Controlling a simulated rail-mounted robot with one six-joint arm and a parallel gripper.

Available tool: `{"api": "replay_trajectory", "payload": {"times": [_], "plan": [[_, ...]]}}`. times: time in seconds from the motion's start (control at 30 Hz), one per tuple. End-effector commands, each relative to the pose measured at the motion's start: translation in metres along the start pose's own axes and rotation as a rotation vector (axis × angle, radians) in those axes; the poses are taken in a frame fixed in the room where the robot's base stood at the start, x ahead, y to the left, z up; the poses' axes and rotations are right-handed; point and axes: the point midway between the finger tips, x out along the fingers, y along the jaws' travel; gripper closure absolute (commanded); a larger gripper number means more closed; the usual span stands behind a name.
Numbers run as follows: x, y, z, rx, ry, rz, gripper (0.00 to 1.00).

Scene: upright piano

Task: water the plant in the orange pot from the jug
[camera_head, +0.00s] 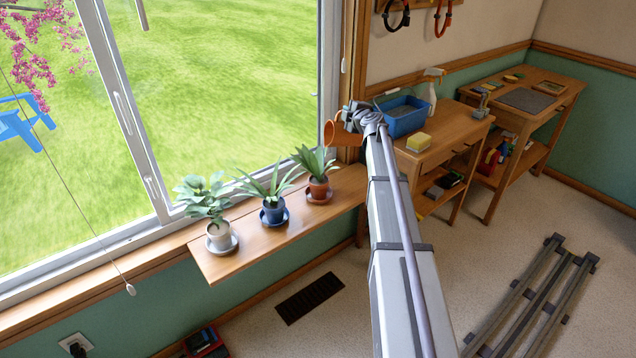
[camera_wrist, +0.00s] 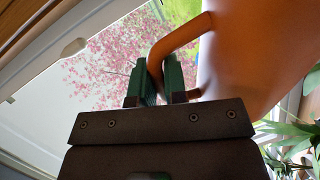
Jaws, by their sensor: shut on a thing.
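The plant in the orange pot (camera_head: 319,189) stands on a saucer at the right end of the window shelf. Its long green leaves (camera_head: 313,160) spread above the pot. My gripper (camera_head: 352,117) is shut on the handle of the orange-brown jug (camera_head: 338,134), above and a little right of that plant, apart from it. In the wrist view, the green-padded fingers (camera_wrist: 161,78) close around the jug handle (camera_wrist: 177,37). The jug body (camera_wrist: 262,50) fills the upper right, and its inside is hidden. Green leaves (camera_wrist: 292,140) show below it, beyond the jug.
A plant in a blue pot (camera_head: 273,212) and one in a white pot (camera_head: 219,237) stand left on the same shelf (camera_head: 225,266). The window frame (camera_head: 330,75) is close behind the jug. A desk right holds a blue tub (camera_head: 404,122), a yellow sponge (camera_head: 418,142) and a spray bottle (camera_head: 433,95).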

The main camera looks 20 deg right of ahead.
Motion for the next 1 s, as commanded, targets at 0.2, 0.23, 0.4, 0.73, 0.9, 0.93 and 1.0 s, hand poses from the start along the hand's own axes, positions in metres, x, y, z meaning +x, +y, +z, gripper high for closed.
{"api": "replay_trajectory", "payload": {"times": [0.2, 0.23, 0.4, 0.73, 0.9, 0.93, 1.0], "plan": [[0.000, 0.000, 0.000, 0.001, 0.000, 0.000, 1.00], [0.000, 0.000, 0.000, 0.001, 0.000, 0.000, 1.00], [0.001, -0.003, 0.003, 0.013, 0.002, 0.001, 1.00], [0.005, -0.027, 0.043, 0.312, 0.058, 0.004, 1.00], [0.004, -0.026, 0.044, 0.336, 0.063, 0.004, 1.00], [0.005, -0.028, 0.046, 0.347, 0.065, 0.004, 1.00], [0.007, -0.038, 0.052, 0.396, 0.074, 0.006, 1.00]]}}
